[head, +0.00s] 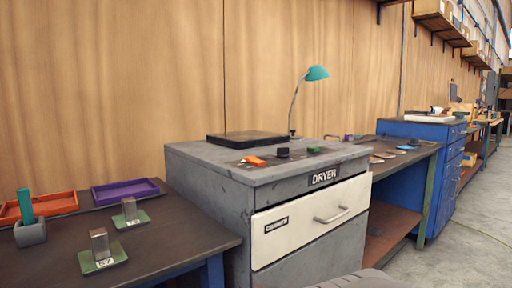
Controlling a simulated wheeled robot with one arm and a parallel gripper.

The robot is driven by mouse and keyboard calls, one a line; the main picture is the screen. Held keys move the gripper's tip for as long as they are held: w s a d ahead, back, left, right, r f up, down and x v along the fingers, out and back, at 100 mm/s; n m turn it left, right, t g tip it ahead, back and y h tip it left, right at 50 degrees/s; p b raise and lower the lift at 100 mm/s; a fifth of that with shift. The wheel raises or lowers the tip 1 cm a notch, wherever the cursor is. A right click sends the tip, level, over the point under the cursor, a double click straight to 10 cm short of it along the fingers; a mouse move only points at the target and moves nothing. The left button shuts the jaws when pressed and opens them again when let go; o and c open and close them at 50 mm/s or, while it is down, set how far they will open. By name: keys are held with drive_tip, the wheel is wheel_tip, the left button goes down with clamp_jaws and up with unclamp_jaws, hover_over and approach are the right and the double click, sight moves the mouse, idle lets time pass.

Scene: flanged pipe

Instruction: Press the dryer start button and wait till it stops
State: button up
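The dryer (206,186) is a grey cabinet in the middle of the head view, with a dark "DRYER" label (324,177) on its upper front edge. My gripper is not in view.
A dark table (172,226) at left holds orange (50,203) and purple (125,191) trays, a grey holder (30,234) and two metal blocks on green bases. A teal lamp (317,73) stands behind the dryer. A workbench and blue cabinet (437,180) stand right; floor at far right is open.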

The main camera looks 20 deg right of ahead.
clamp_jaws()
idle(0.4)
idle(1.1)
